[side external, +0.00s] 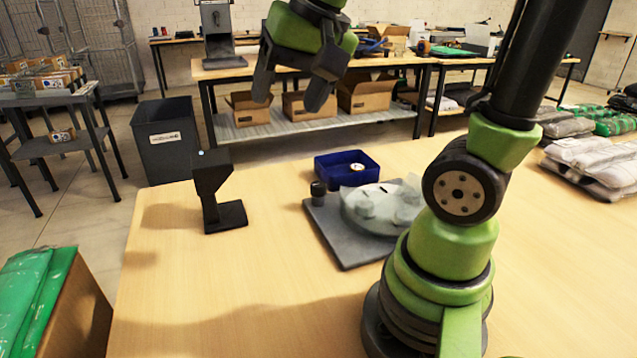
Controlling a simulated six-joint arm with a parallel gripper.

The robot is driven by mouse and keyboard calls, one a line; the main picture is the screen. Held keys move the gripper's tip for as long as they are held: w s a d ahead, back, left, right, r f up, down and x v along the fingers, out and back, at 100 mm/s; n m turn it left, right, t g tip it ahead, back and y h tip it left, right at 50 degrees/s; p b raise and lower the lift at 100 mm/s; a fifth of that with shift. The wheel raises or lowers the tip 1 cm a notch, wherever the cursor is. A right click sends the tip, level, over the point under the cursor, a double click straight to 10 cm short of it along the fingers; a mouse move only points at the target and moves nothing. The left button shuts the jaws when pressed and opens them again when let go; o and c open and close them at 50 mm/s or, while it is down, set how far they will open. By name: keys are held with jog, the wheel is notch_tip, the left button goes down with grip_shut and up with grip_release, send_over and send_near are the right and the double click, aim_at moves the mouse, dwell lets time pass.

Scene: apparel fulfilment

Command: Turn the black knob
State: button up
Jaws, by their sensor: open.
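A small black knob (318,188) stands upright at the left corner of a dark grey base plate (347,245) on the wooden table. A pale, translucent round part with several raised bumps (372,212) covers much of the same plate, and my arm hides its right side. My gripper (290,102) is high above the table, up and to the left of the knob in the picture. Its two dark fingers point down and are spread apart with nothing between them. It is well clear of the knob.
A black stand (215,192) rises left of the plate. A blue bin (347,165) holding a small round item sits just behind the plate. Folded packed garments (592,160) lie at the right. The table's front left (220,300) is clear.

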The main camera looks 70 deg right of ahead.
jog(key=w+d+f+m+g, duration=0.3)
jog(key=w+d+f+m, duration=0.25)
jog(key=d, duration=0.45)
jog(key=m+g, duration=0.2)
jog(key=m, duration=0.2)
send_near(318, 184)
jog(key=shift+s+f, duration=0.1)
notch_tip(318, 184, down, 9)
jog(key=shift+f, duration=0.25)
jog(key=c, duration=0.9)
jog(key=shift+c, duration=0.2)
